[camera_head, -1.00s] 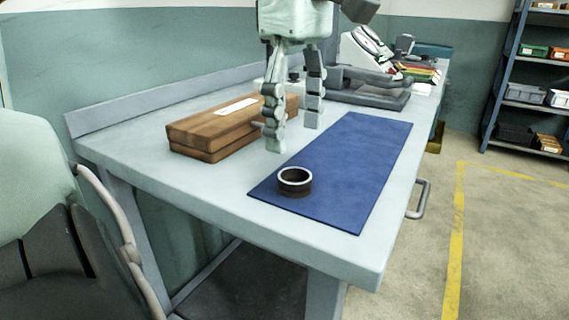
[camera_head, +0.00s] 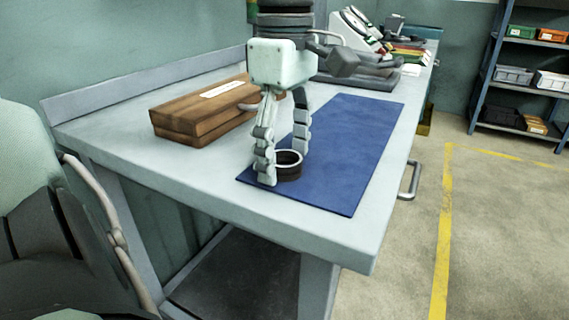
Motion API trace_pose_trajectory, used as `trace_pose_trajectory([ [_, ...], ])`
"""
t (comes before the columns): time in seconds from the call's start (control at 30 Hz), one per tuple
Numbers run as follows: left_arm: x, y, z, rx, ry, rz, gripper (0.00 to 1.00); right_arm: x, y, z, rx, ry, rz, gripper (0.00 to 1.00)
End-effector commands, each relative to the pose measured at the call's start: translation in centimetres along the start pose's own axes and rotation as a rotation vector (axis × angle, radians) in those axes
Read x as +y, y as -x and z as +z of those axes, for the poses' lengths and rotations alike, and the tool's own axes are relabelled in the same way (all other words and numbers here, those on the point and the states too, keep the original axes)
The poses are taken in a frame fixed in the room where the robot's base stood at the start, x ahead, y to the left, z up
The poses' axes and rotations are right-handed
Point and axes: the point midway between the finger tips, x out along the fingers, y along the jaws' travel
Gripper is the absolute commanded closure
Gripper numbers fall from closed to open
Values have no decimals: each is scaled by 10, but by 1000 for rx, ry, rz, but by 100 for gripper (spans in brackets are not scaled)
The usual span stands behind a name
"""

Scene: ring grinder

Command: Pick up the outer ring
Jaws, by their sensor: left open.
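The outer ring (camera_head: 289,172) is a short dark ring with a pale top rim. It lies flat near the front left end of the blue mat (camera_head: 352,140) on the workbench. My left gripper (camera_head: 283,168) points down at the ring with its fingers spread. One finger stands at the ring's left front side and covers part of it. The other finger is at the ring's back right side. I cannot tell whether either finger touches the ring. My right gripper is not in view.
A wooden box (camera_head: 205,112) with a white label lies on the bench left of the mat. A grey machine (camera_head: 365,72) stands at the back. The bench's front edge is close to the mat. A shelf with bins (camera_head: 525,80) stands at the far right.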

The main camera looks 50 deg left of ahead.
Motion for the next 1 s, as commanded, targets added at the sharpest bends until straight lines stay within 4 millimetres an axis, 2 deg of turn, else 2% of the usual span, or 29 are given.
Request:
trace_pose_trajectory([
  [0.1, 0, 0, 0, 0, 0, 0, 34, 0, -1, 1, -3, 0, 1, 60],
  [0.53, 0, 0, 0, 0, 0, 0, 87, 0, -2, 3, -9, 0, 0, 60],
  [0.83, 0, 3, 0, 0, 0, 1, 88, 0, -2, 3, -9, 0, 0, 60],
  [1.0, 1, 16, 0, 1, 1, 3, 88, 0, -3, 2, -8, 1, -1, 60],
])
